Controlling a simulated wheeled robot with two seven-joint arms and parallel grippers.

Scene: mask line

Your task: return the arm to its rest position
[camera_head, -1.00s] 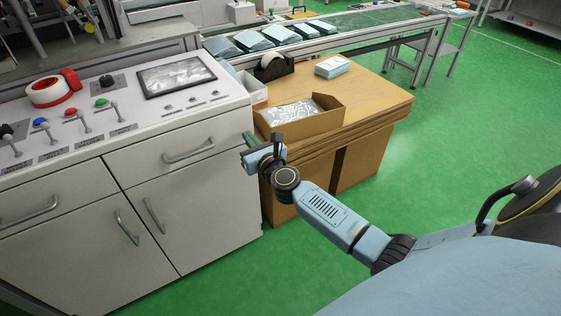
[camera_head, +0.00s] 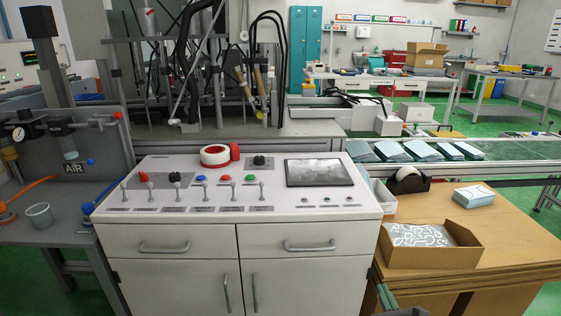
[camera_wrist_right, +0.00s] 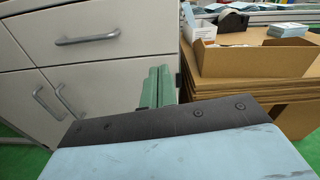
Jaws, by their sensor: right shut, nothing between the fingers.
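My right gripper (camera_wrist_right: 158,88) has two green fingers that lie together in the right wrist view, shut with nothing between them. It points at the gap between the white control cabinet (camera_wrist_right: 110,45) and the wooden table. In the head view only the green fingers (camera_head: 386,298) and a bit of the wrist show at the bottom edge; the rest of my right arm is out of the picture. My left arm is not in view.
The control cabinet (camera_head: 180,255) carries levers, a screen (camera_head: 320,172) and a red-and-white tape roll (camera_head: 215,155). On the wooden table (camera_head: 510,235) stand an open cardboard box (camera_head: 432,258), a tape dispenser (camera_head: 410,182) and a light-blue pack (camera_head: 474,196). A conveyor with several packs runs behind.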

